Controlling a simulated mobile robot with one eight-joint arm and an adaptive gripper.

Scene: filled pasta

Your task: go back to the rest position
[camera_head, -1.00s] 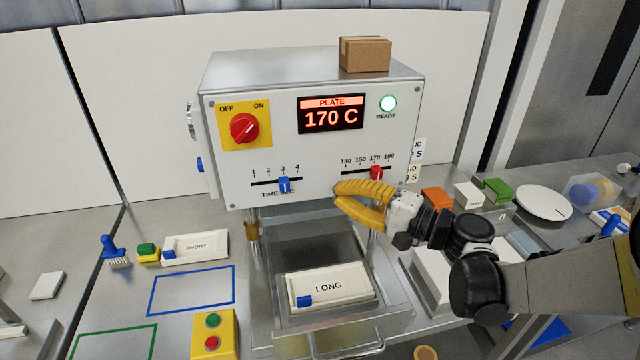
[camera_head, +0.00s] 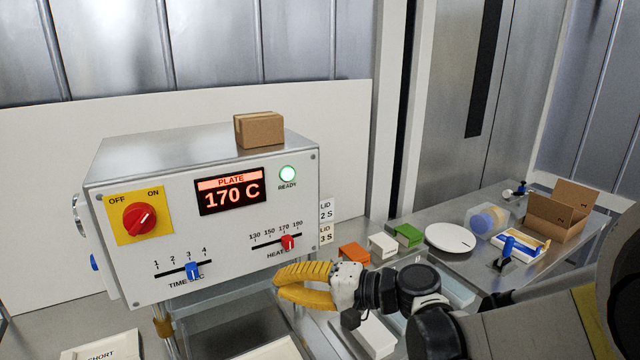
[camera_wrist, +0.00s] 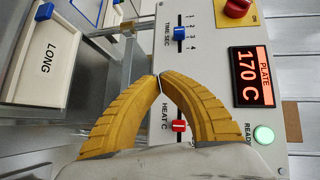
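My gripper (camera_head: 277,283) has two yellow ribbed fingers and is in front of the lower right part of the sealing machine (camera_head: 130,262). In the wrist view its fingertips (camera_wrist: 160,76) meet, with nothing between them. The machine's red heat slider (camera_head: 288,242) stands near 170, and it also shows between the fingers in the wrist view (camera_wrist: 179,125). The fingers look apart from the slider. The plate display (camera_head: 231,193) reads 170 C, and the green ready lamp (camera_head: 288,174) is lit.
A cardboard box (camera_head: 259,130) sits on the machine. Right of it are orange (camera_head: 354,254), white (camera_head: 382,245) and green (camera_head: 408,235) blocks, a white round plate (camera_head: 450,238) and an open carton (camera_head: 560,210). A LONG tray (camera_wrist: 42,60) shows in the wrist view.

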